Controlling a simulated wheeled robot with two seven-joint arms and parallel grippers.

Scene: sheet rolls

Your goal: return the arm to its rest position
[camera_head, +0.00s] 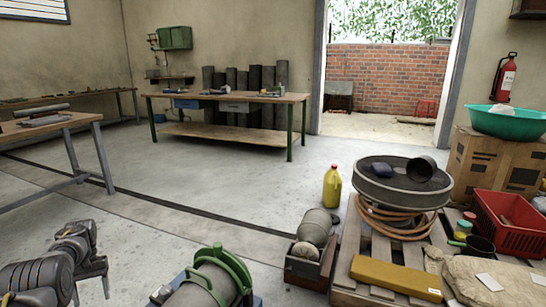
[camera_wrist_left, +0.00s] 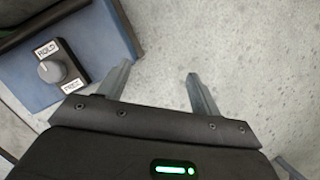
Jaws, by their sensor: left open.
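My left arm comes in at the lower left of the head view, with its dark gripper (camera_head: 92,283) over the concrete floor. In the left wrist view the two grey fingers of my left gripper (camera_wrist_left: 158,72) are spread apart, with only bare floor between them. The gripper is empty. In the head view a machine with a green ring frame and a grey cylinder (camera_head: 205,287) stands to the right of my left gripper, cut off by the bottom edge. My right gripper is not seen.
A small motor-like unit in a box (camera_head: 311,250) stands right of the green machine. A wooden pallet (camera_head: 348,235) holds a round drum, hose and yellow bar. A yellow jug (camera_head: 332,187) stands on the floor. Workbenches (camera_head: 225,97) are farther back. The middle floor is clear.

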